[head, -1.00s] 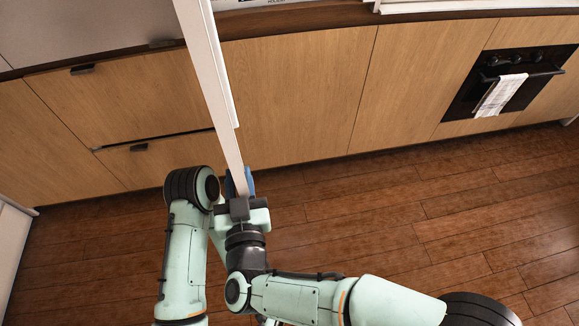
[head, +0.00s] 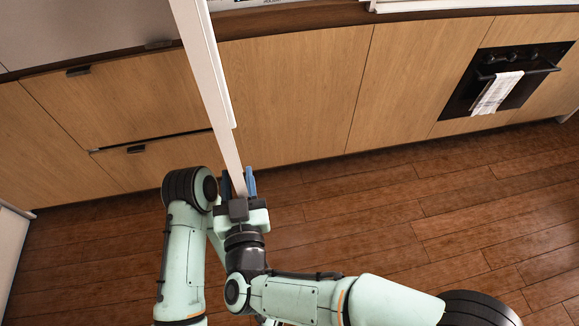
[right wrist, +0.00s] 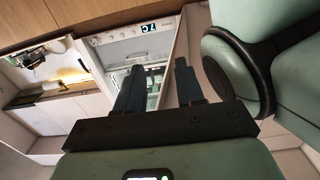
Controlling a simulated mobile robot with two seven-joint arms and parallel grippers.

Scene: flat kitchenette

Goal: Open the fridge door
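The fridge door (head: 205,75) stands open in the head view, seen nearly edge-on as a long pale panel running from the top down to my right gripper (head: 239,181). That gripper's dark blue fingers lie one on each side of the door's near edge, spread apart. In the right wrist view the two fingers of the right gripper (right wrist: 158,78) are clearly apart. The lit fridge interior (right wrist: 133,48), with shelves and a display, shows beyond them. I cannot tell whether either finger touches the door. My left arm is bent at the left; its gripper is not visible.
Wooden cabinets and drawers (head: 130,95) with dark handles line the wall behind the door. A black oven (head: 510,78) with a towel (head: 497,93) is at the far right. The wooden floor (head: 400,215) to the right is clear.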

